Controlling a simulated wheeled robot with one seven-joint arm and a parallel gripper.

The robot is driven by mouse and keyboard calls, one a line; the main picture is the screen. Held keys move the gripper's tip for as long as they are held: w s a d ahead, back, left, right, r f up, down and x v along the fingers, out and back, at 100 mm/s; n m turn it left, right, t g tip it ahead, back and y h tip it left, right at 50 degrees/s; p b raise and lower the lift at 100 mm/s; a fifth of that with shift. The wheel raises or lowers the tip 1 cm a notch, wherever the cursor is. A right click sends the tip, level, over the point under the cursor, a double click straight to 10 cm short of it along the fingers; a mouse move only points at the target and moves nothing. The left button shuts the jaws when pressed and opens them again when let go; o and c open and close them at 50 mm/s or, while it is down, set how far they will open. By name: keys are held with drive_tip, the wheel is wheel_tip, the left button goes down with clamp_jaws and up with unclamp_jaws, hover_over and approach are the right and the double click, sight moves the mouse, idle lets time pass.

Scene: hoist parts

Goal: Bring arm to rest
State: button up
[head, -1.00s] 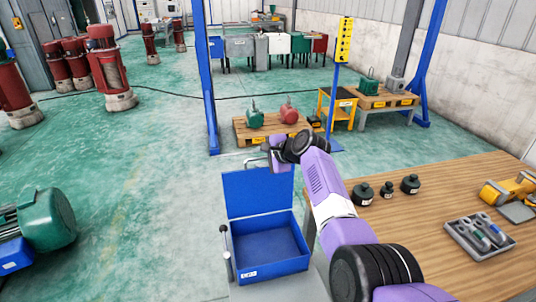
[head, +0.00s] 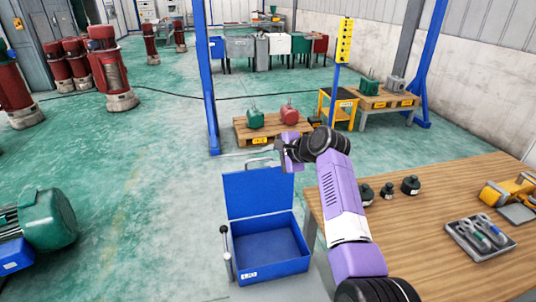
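My arm, purple and white with black joints, reaches up from the lower right in the head view. My gripper (head: 284,157) is at its far end, just above the raised lid of the blue box, seen against the floor. The fingers are small and partly hidden by the wrist, so I cannot tell whether they are open or shut. I see nothing clearly held. The blue box (head: 268,268) stands open below, with its lid (head: 258,195) upright and its inside empty.
The wooden table (head: 430,225) at right holds several black weights (head: 411,185), a grey tool tray (head: 480,237) and a yellow tool (head: 510,190). A pallet (head: 245,135) with green and red hoist parts lies beyond. A lever (head: 226,250) stands left of the box.

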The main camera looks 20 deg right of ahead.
drive_tip(key=w+d+r+n+t+h, duration=0.1)
drive_tip(key=d+r+n+t+h, duration=0.25)
drive_tip(key=d+r, duration=0.25)
drive_tip(key=s+d+f+n+t+h, duration=0.1)
drive_tip(key=s+f+n+t, duration=0.1)
drive_tip(key=s+f, duration=0.35)
drive_tip(key=s+d+f+n+t+h, duration=0.1)
drive_tip(key=s+f+n+t+h, duration=0.15)
drive_tip(key=s, duration=0.65)
drive_tip(key=s+a+f+n+g, duration=0.1)
drive_tip(key=s+a+f+n, duration=0.1)
drive_tip(key=s, duration=1.5)
drive_tip(key=s+a+f+n+g+y+b, duration=0.1)
drive_tip(key=s+a+n, duration=0.2)
drive_tip(key=s, duration=1.4)
drive_tip(key=s+a+f+n+g+y+b, duration=0.1)
drive_tip(key=s+a+f+n, duration=0.1)
drive_tip(key=s, duration=1.5)
drive_tip(key=shift+s+a+f+n, duration=0.25)
drive_tip(key=shift+a+f+n, duration=0.1)
drive_tip(key=shift+a+n, duration=0.25)
